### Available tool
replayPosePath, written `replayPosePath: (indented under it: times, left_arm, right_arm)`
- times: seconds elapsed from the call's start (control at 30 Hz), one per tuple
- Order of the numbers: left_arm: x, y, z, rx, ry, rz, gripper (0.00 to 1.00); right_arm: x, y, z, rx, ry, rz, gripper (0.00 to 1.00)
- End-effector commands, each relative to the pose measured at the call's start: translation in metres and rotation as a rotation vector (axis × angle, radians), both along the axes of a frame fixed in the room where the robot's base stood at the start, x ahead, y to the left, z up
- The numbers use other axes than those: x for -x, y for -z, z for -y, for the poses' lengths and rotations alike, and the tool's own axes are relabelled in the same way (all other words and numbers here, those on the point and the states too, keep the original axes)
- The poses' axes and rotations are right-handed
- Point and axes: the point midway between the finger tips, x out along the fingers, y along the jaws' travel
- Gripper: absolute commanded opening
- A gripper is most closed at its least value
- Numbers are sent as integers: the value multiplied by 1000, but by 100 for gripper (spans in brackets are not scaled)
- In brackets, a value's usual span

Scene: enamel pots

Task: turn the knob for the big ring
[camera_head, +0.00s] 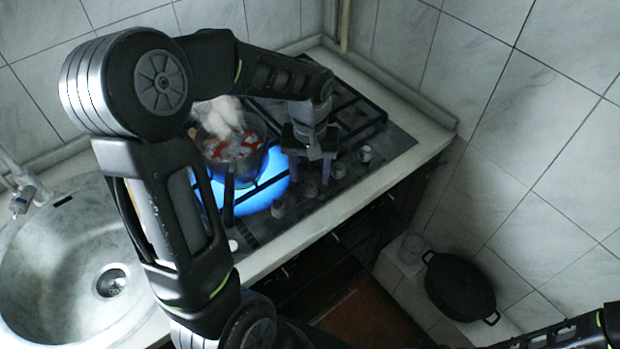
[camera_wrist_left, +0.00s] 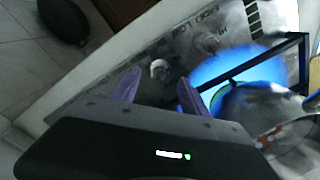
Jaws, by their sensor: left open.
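The hob (camera_head: 402,140) has a row of small grey knobs along its front edge. Knobs show at the right end (camera_head: 365,153), beside the gripper (camera_head: 338,170) and further left (camera_head: 278,208). My left gripper (camera_head: 318,182) is open and points down over this row. In the left wrist view a round knob (camera_wrist_left: 160,69) sits between the fingertips (camera_wrist_left: 160,76), with no clear contact. Another knob (camera_wrist_left: 207,43) lies beyond it. I cannot tell from the pictures which knob serves the big ring. A blue flame glow (camera_head: 268,188) shows under the pot. My right gripper is out of view.
A steaming pot (camera_head: 258,128) with red and white contents stands on the hob, its dark handle (camera_head: 228,195) pointing forward. A sink (camera_head: 60,260) is at left. A black lidded pan (camera_head: 460,285) sits low at right. Tiled walls enclose the back and right.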

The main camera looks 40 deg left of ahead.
Motion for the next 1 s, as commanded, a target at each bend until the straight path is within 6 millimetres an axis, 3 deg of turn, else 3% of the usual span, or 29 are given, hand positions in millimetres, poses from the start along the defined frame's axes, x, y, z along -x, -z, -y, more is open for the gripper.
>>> replayPosePath:
  times: [0.2, 0.53, 1.0]
  left_arm:
    - [1, 27, 0, 1, 1, -2, 53]
    - [0, 32, 0, 0, 0, 1, 53]
    - [0, 32, 0, 0, 1, 1, 15]
  right_arm:
    - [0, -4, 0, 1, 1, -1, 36]
    - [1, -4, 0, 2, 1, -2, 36]
    - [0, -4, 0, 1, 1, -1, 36]
